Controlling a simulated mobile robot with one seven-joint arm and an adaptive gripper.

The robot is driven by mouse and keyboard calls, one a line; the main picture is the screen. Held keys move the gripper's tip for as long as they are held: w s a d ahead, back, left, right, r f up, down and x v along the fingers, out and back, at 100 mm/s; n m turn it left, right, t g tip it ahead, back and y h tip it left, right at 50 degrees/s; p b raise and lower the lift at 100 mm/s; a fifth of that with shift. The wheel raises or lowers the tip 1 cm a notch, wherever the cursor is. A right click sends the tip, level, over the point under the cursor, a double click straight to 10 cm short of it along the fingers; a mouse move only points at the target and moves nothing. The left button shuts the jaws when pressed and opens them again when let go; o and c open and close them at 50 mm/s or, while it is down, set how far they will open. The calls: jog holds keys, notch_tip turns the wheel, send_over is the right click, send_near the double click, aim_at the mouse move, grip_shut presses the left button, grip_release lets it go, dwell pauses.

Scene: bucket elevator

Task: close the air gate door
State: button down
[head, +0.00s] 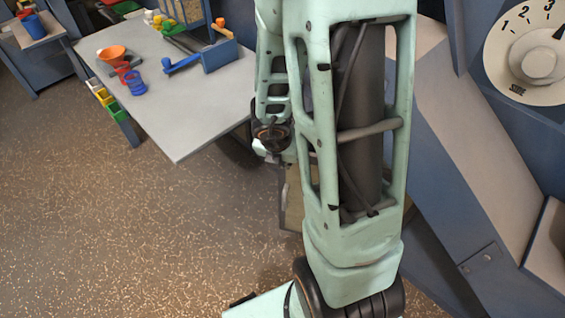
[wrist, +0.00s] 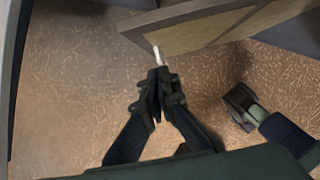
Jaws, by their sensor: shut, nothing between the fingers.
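A tan panel with a dark frame, which looks like the air gate door (wrist: 205,30), crosses the upper right of the wrist view. It stands at an angle above the floor, and a small white piece (wrist: 157,56) shows at its near lower edge. My gripper (wrist: 158,76) is shut and empty, its fingertips just below the white piece. I cannot tell whether they touch it. In the head view my arm hides my gripper and most of the door; only a tan strip of the door (head: 292,200) shows beside the arm.
A grey table (head: 190,115) at the upper left holds an orange funnel (head: 112,55), a blue cup (head: 135,84) and other coloured parts. A blue-grey machine housing (head: 470,150) with a numbered dial (head: 533,55) stands on the right. The speckled floor at left is clear.

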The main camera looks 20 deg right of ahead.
jog(key=w+d+f+b, duration=0.1)
jog(key=w+d+f, duration=0.3)
jog(key=w+f, duration=0.1)
jog(key=shift+f+b, duration=0.4)
